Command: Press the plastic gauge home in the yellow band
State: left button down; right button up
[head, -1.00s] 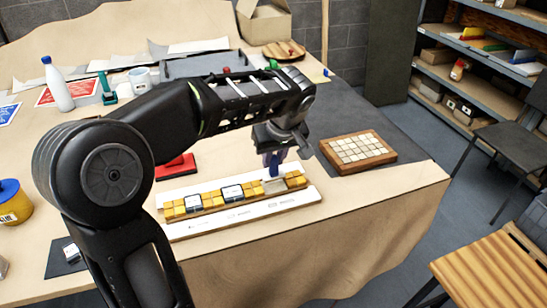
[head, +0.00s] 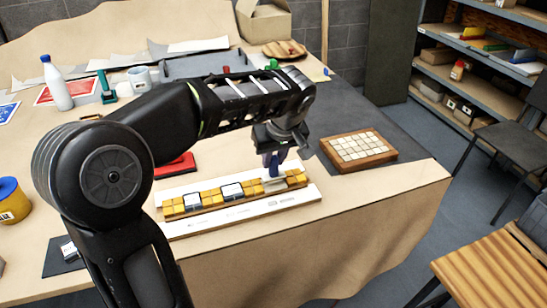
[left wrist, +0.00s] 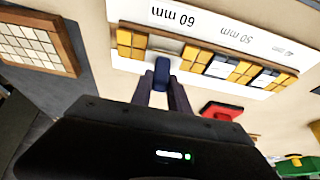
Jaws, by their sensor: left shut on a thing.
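The yellow band (head: 212,198) is a row of yellow tiles on a white strip, with two white, dark-edged pieces set among them. Toward its right end is a pale grey section between yellow tiles, which also shows in the left wrist view (left wrist: 168,45) beside the "60 mm" mark. My left gripper (head: 271,156) is shut on a blue piece (left wrist: 161,72), seemingly the plastic gauge or its grip, at this grey section. Its lower end looks at or just above the section; I cannot tell whether it is seated. My right gripper is out of view.
A wooden tray of pale tiles (head: 358,148) lies right of the band. A red pad (head: 176,166) lies behind the band. A white bottle (head: 56,84), a mug (head: 140,78) and a grey tray stand farther back. The table's front edge is close to the strip.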

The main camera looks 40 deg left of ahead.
aim_at(275, 159)
pick_arm(q)
jog(key=shift+f+b, duration=0.55)
jog(key=shift+f, duration=0.15)
jog(key=c, duration=1.2)
grip_release()
jog(key=shift+o, duration=0.2)
jog(key=shift+v, duration=3.95)
